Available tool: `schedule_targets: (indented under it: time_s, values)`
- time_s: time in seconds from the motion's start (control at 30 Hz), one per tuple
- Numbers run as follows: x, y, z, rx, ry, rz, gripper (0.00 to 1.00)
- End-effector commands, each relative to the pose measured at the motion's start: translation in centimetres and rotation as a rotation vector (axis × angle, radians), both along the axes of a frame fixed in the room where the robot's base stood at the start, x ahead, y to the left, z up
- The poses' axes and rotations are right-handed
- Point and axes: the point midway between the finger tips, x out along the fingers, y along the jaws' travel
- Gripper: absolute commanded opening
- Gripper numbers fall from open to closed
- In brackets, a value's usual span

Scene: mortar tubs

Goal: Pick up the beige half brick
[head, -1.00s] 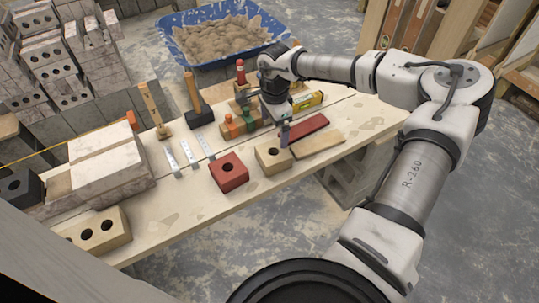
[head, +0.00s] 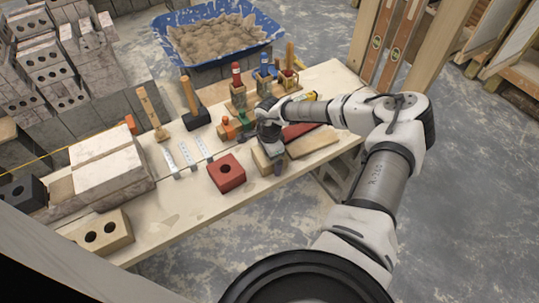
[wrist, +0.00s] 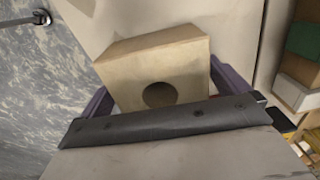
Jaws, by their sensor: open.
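The beige half brick (head: 261,161) lies near the front edge of the wooden bench, right of the red half brick (head: 228,178). My gripper hides much of it in the head view. In the wrist view the beige half brick (wrist: 150,65) shows a flat face with one round dark hole. My gripper (wrist: 162,92) is open, with a purple finger to the left and another to the right of the brick. I cannot tell whether either finger touches it. In the head view my gripper (head: 273,160) is low over the brick.
A red board (head: 297,131) and a wooden board (head: 313,142) lie close on the right. Small coloured items (head: 236,124) stand just behind. A mallet (head: 196,119), metal strips (head: 187,155) and a holed beige brick (head: 119,241) are farther left. A blue tub (head: 180,60) stands behind the bench.

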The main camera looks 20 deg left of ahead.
Motion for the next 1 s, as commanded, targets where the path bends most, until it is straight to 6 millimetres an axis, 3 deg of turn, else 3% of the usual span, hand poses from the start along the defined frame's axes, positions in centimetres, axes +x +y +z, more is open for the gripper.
schedule_targets:
  time_s: [0.23,0.73,1.0]
  values:
    - [0.04,-0.01,-0.17,-0.001,-0.001,0.000,0.99]
    - [0.04,-0.02,-0.12,0.000,0.000,-0.001,0.33]
    - [0.12,0.02,0.09,0.001,-0.002,-0.001,0.33]
